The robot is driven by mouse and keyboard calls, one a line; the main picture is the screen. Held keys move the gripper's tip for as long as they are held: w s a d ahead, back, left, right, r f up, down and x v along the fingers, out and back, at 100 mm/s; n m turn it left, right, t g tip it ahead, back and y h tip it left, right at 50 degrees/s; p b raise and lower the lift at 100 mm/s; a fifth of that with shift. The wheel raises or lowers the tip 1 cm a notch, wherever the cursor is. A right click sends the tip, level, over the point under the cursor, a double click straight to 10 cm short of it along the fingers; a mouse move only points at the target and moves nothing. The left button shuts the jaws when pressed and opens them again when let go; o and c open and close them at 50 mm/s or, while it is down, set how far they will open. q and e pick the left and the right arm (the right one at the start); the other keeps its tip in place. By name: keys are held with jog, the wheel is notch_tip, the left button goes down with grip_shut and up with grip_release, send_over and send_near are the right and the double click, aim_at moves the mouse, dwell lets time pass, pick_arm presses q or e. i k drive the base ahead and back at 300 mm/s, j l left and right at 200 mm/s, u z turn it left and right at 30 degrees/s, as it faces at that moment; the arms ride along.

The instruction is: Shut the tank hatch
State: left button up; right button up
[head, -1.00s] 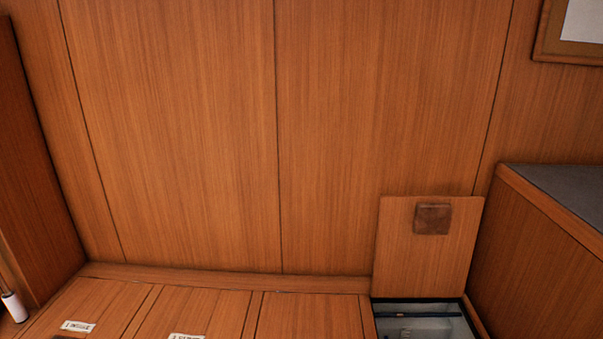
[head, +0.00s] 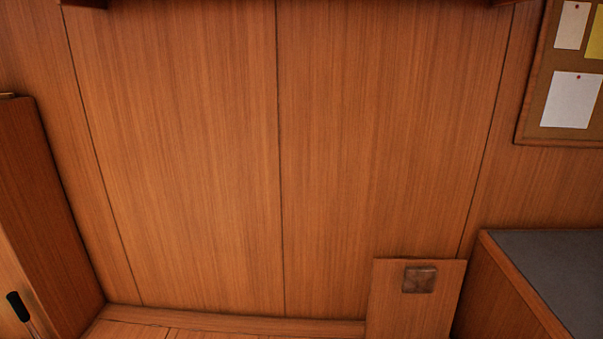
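The tank hatch lid (head: 405,308) stands upright at the lower right of the head view, close against the wood-panelled wall. It is a wooden board with a small dark brown square pad (head: 419,280) near its top. The hatch is open. Its lower part and the opening are below the picture's edge. Neither of my grippers shows in the view.
A cabinet with a grey top (head: 555,265) stands right of the lid. A cork board (head: 530,110) with papers hangs above it. A wooden partition (head: 45,220) stands at the left, with a black-handled tool (head: 18,305) by it. Little floor (head: 150,331) shows.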

aim_at(417, 299)
jog(key=u, duration=0.25)
jog(key=l+u, duration=0.25)
jog(key=l, duration=0.2)
jog(key=k+l+u, duration=0.1)
jog(key=l+u, duration=0.15)
jog(key=l, duration=0.2)
